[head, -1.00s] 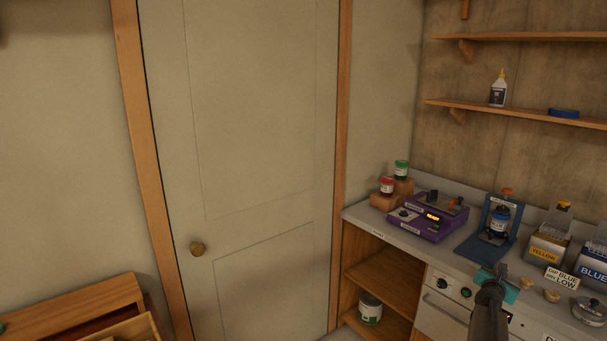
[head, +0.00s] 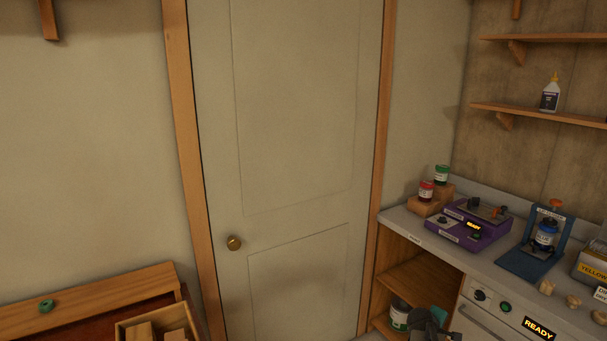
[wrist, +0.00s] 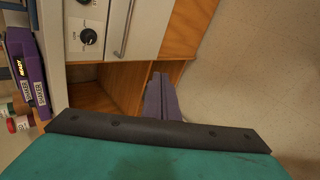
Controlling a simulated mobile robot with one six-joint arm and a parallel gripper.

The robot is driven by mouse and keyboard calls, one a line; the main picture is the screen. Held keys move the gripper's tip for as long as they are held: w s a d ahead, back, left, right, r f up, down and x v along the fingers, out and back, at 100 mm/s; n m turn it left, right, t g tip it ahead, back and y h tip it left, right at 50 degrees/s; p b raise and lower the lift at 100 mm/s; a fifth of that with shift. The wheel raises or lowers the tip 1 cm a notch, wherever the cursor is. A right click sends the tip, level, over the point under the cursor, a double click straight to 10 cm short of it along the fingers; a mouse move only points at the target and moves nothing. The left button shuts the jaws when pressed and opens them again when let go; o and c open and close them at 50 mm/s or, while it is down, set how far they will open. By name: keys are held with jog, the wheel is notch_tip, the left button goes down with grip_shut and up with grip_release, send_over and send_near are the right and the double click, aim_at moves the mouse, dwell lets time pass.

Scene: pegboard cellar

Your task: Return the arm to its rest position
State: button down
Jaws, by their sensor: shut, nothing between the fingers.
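My gripper (head: 438,316) shows as a small dark and teal shape at the bottom edge of the head view, in front of the open cupboard under the counter. It is shut and empty. In the wrist view its teal body with a dark edge strip (wrist: 160,133) fills the bottom. The arm behind it is mostly out of the head view.
The counter (head: 402,221) on the right carries a purple device (head: 470,236), a blue stand (head: 527,262) and jars. Below are an oven-like unit (head: 487,312) and a green-labelled can (head: 399,315). A closed door (head: 300,180) stands centrally; an open drawer (head: 125,329) is lower left.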

jog(key=s+a+f+m+g+y, duration=0.25)
jog(key=s+a, duration=0.25)
jog(key=a, duration=0.7)
jog(key=s+a+f+m+g+y, duration=0.1)
jog(key=s+a+f+m+y, duration=0.3)
jog(key=a, duration=0.7)
jog(key=s+a+f+m+g+y, duration=0.15)
jog(key=s+a, duration=0.35)
jog(key=a, duration=0.7)
jog(key=s+f+g+b, duration=0.1)
jog(key=s+f+g, duration=0.1)
jog(key=s+f, duration=0.8)
jog(key=s+f+g, duration=0.3)
jog(key=s+f, duration=0.7)
jog(key=s, duration=0.5)
jog(key=shift+s+d+n+h+b, duration=0.3)
jog(key=shift+s+d+h+b, duration=0.05)
jog(key=shift+d+h, duration=0.05)
jog(key=shift+d+r, duration=0.1)
